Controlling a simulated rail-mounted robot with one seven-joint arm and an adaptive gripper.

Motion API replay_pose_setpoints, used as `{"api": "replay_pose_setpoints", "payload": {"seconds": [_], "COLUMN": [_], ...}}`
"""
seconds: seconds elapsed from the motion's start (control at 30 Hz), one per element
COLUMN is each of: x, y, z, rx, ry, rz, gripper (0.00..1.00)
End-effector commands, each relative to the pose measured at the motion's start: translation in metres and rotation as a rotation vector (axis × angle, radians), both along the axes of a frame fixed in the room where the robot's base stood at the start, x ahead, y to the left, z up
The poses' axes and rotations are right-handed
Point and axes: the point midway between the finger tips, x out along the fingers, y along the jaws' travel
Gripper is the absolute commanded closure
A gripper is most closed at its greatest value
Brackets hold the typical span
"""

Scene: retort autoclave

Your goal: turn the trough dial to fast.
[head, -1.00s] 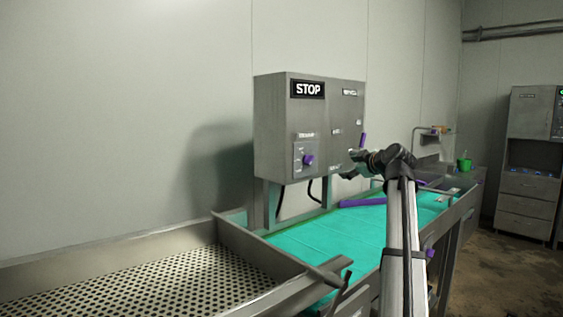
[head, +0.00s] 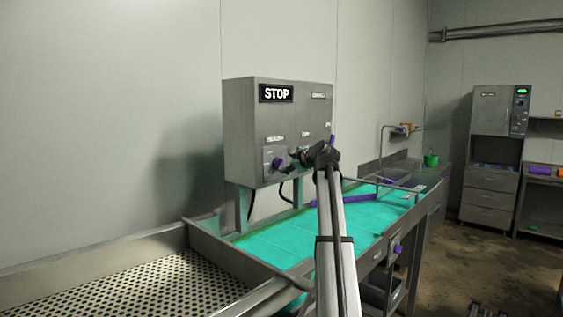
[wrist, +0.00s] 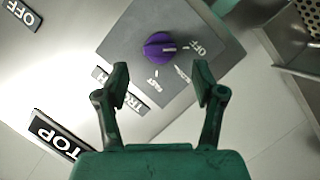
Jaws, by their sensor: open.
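The trough dial is a purple knob (head: 277,163) on a grey plate, low on the front of the steel control box (head: 245,130). In the wrist view the knob (wrist: 158,46) sits just beyond my fingertips, between their lines. Its white mark points right, roughly toward the OFF label (wrist: 207,47). A FAST label (wrist: 152,85) lies below the knob, with a smaller label between the two that is hard to read. My gripper (wrist: 160,82) is open and empty, its fingers apart from the knob. In the head view my gripper (head: 296,157) is just right of the knob.
A STOP sign (head: 276,93) is on the box. A purple handle (head: 333,142) stands at the box's right edge. Below lies a turquoise trough (head: 285,240) with a purple bar (head: 343,199) across it. A perforated tray (head: 150,290) is at front left.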

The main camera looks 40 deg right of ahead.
Motion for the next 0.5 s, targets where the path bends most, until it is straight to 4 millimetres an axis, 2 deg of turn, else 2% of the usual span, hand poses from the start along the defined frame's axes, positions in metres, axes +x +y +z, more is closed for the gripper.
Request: {"api": "replay_pose_setpoints", "payload": {"seconds": [0.03,0.2,0.5], "x": [0.011,0.035,0.050], "y": [-0.003,-0.005,-0.006], "z": [0.000,-0.007,-0.014], "rx": [0.001,0.001,0.000], "ry": [0.001,0.001,0.001], "rz": [0.000,0.000,-0.001], "gripper": [0.31,0.31,0.31]}}
